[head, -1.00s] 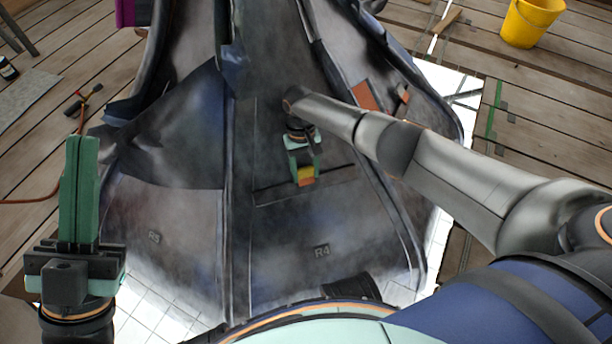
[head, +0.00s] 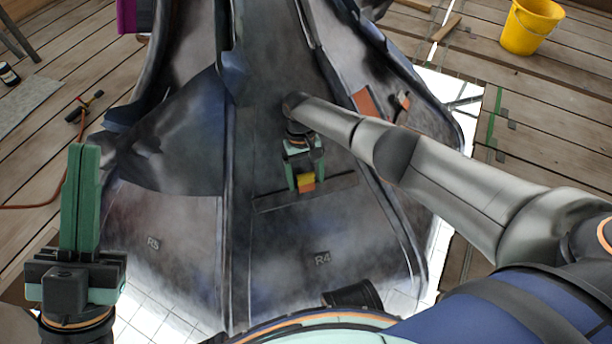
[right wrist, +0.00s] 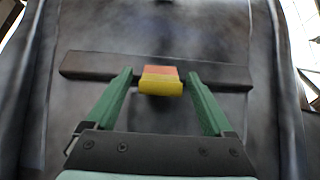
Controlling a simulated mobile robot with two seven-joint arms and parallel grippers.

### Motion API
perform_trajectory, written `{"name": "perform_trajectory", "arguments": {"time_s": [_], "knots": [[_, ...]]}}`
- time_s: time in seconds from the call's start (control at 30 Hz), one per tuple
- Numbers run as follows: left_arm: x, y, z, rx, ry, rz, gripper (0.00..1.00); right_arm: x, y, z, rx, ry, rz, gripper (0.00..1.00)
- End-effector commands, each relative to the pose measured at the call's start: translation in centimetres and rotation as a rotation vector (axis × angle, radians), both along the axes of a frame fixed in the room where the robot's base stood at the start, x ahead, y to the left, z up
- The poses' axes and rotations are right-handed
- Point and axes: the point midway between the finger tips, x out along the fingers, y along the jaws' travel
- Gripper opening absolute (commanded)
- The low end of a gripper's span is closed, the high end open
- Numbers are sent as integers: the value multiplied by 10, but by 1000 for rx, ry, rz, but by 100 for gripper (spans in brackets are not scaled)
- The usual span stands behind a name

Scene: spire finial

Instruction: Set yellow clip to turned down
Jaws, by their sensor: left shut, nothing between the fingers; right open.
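The yellow clip (head: 306,178) sits on a dark horizontal strip on the spire's sloping face, just above the R4 mark. In the right wrist view the clip (right wrist: 161,84) shows a yellow lower part and an orange-red upper part. My right gripper (head: 306,186) is open, with its green fingers on either side of the clip. In the right wrist view (right wrist: 160,75) gaps show between the clip and both fingers. My left gripper (head: 84,148) is shut and empty, pointing up at the left, away from the clip.
The dark strip (right wrist: 100,66) runs behind the clip. The spire's raised ribs (head: 229,240) border the R4 panel. An orange patch (head: 367,101) lies up right of the clip. A yellow bucket (head: 531,27) stands on the plank floor at the far right.

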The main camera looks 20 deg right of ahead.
Motion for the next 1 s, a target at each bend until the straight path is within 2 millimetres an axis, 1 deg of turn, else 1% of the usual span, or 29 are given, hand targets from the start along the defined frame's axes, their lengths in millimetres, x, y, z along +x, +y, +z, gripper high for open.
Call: {"name": "perform_trajectory", "arguments": {"time_s": [0.07, 0.17, 0.4, 0.5, 0.6, 0.7, 0.8, 1.0], "knots": [[0, 0, 4, -1, 0, 0, 0, 1, 0, 6, 1, -1, 0, 86], [0, 1, 12, -7, 0, -1, 0, 5, 1, 21, 2, -1, 0, 86], [-1, 5, 40, -30, -5, -9, 0, 18, 0, 73, 1, -2, 2, 86], [-2, 6, 50, -41, -11, -14, 0, 22, -1, 92, 1, -1, 1, 86], [-3, 7, 56, -42, -15, -18, 0, 27, -1, 106, 1, -2, 0, 86], [-3, 7, 58, -42, -15, -21, 0, 29, -2, 116, 0, -1, 0, 86], [-3, 7, 59, -42, -15, -24, 0, 30, -2, 120, 0, 0, 0, 86], [-3, 7, 60, -42, -17, -25, 0, 31, -2, 121, 0, 0, 0, 86]]}}
